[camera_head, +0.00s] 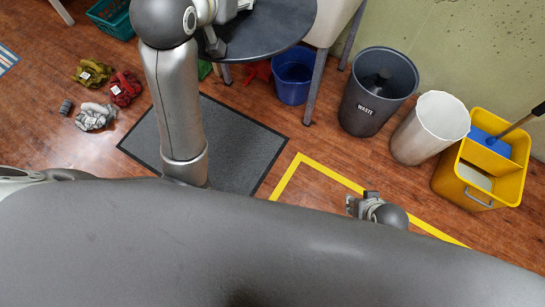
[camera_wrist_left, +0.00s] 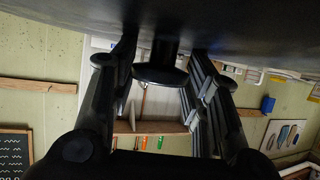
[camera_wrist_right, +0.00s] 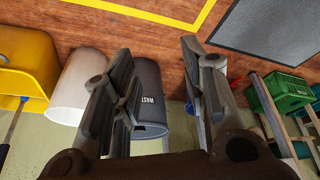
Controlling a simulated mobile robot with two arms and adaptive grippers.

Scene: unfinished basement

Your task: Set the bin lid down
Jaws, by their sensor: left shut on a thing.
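The bin lid (camera_head: 268,32) is a dark round disc at the top of the head view, partly cut off by the frame. In the left wrist view the lid (camera_wrist_left: 60,18) fills the top edge. My left gripper (camera_wrist_left: 162,60) is shut on its black knob (camera_wrist_left: 160,76). Whether the lid touches anything beneath is hidden. The grey waste bin (camera_head: 372,105) stands upright and uncovered on the floor, with something dark inside; it also shows in the right wrist view (camera_wrist_right: 149,100). My right gripper (camera_wrist_right: 157,60) is open and empty; it also shows in the head view (camera_head: 362,202).
A pale object on legs (camera_head: 325,22) stands behind the lid, near a blue bucket (camera_head: 293,78). A white bin (camera_head: 425,135) and yellow mop bucket (camera_head: 460,180) stand right of the waste bin. A grey mat (camera_head: 240,145) lies clear; gloves (camera_head: 95,117) lie left.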

